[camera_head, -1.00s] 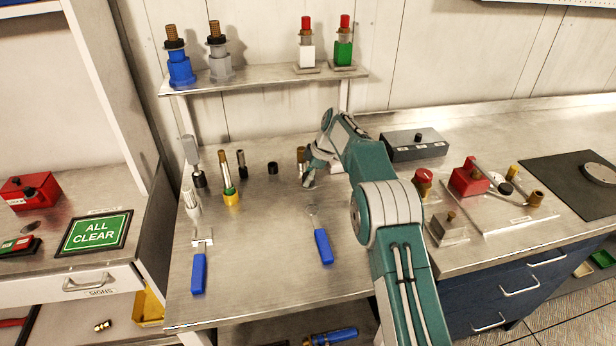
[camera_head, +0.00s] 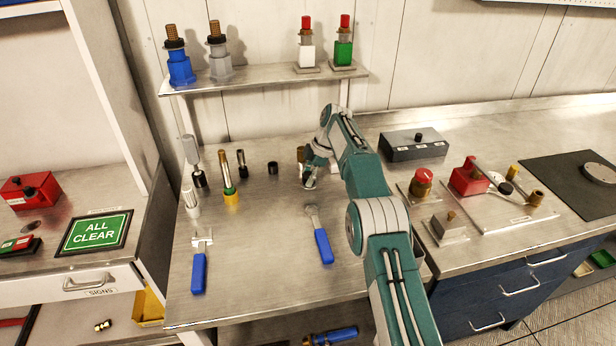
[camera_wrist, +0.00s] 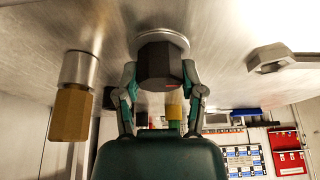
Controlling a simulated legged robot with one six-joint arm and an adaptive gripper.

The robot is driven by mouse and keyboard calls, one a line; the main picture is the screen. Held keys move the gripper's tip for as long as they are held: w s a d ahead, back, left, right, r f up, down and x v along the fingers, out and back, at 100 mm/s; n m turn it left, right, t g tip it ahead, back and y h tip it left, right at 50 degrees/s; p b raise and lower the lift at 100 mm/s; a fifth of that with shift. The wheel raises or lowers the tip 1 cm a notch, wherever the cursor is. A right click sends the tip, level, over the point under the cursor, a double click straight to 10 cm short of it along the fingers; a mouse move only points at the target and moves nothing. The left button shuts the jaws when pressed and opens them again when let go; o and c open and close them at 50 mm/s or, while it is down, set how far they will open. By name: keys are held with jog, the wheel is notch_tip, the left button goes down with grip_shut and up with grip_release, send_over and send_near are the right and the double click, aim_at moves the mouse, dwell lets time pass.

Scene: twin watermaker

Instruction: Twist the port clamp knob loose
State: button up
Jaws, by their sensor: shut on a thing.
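A dark, faceted knob (camera_wrist: 158,66) on a pale round collar fills the upper middle of the wrist view, which shows the bench upside down. I take it as the port clamp knob. My gripper (camera_wrist: 160,76) is shut on it, one finger against each side. In the head view my gripper (camera_head: 309,182) is low over the bench, and the knob is hidden there behind the gripper and wrist. A brass hex-headed post (camera_wrist: 72,108) stands close beside the knob, apart from my fingers; its top (camera_head: 300,154) partly shows behind my wrist.
A blue-handled wrench (camera_head: 322,243) lies just in front of my gripper. A short black cap (camera_head: 272,168) and a yellow-based post (camera_head: 230,192) stand to the left. A grey box (camera_head: 413,146) and a red knob (camera_head: 421,180) are to the right.

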jog(key=shift+d+f, duration=0.1)
jog(key=shift+f, duration=0.05)
jog(key=o, duration=1.1)
jog(key=shift+w, duration=0.15)
jog(key=shift+o, duration=0.2)
jog(key=shift+m, duration=0.3)
